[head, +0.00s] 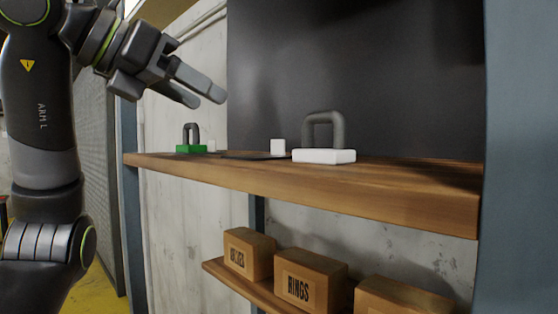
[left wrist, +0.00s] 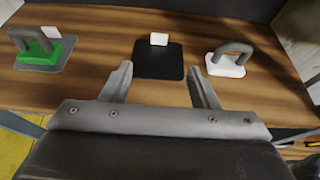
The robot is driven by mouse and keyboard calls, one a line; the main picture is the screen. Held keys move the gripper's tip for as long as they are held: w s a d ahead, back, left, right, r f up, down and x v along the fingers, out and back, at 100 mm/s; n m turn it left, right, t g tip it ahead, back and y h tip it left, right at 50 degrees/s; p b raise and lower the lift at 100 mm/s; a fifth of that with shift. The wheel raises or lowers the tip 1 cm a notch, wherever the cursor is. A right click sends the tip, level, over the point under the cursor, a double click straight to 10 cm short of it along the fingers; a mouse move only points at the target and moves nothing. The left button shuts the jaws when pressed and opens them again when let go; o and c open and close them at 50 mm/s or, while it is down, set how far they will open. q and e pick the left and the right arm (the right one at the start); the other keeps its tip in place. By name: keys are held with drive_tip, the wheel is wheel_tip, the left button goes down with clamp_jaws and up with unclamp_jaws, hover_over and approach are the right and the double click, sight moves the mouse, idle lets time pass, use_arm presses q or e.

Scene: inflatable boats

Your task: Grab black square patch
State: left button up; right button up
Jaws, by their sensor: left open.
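The black square patch (left wrist: 159,62) lies flat on the wooden shelf in the left wrist view, with a small white block (left wrist: 159,39) at its far edge. In the head view the patch (head: 252,156) shows as a thin dark sliver. My left gripper (head: 209,98) is open and empty, above the shelf. In the left wrist view its two fingers (left wrist: 161,82) point towards the patch, one to each side of its near edge. They look apart from the patch. My right gripper is in neither view.
A green-based handle (head: 191,143) stands left of the patch and a white-based handle (head: 324,146) stands right of it on the shelf (head: 390,187). A dark panel (head: 350,70) rises behind. Cardboard boxes (head: 309,278), one marked RINGS, sit on a lower shelf.

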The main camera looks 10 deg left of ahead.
sight(277, 142)
use_arm(q)
drive_tip(key=shift+w+d+f+b, duration=0.15)
drive_tip(key=shift+d+f+b, duration=0.05)
drive_tip(key=shift+f+b, duration=0.35)
drive_tip(key=shift+w+d+f+p, duration=0.1)
drive_tip(key=shift+w+d+p, duration=0.6)
drive_tip(key=shift+w+p, duration=0.4)
drive_tip(key=p+x, duration=0.2)
drive_tip(key=x, duration=0.4)
drive_tip(key=shift+w+d+f+p, duration=0.2)
drive_tip(key=shift+w+p, duration=0.1)
drive_tip(key=shift+p, duration=0.1)
drive_tip(key=shift+w, duration=0.1)
drive_tip(key=shift+d, duration=0.1)
drive_tip(key=shift+w+d+p, duration=0.1)
drive_tip(key=shift+w+p, duration=0.05)
drive_tip(key=shift+p, duration=0.4)
drive_tip(key=p+x, duration=0.3)
drive_tip(key=x, duration=0.1)
drive_tip(key=shift+w+d+f, duration=0.1)
drive_tip(key=shift+w+f, duration=0.05)
drive_tip(key=shift+w, duration=0.15)
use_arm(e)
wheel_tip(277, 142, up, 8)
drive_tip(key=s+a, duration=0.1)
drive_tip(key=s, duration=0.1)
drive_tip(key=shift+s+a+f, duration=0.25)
use_arm(q)
drive_tip(key=shift+s, duration=0.1)
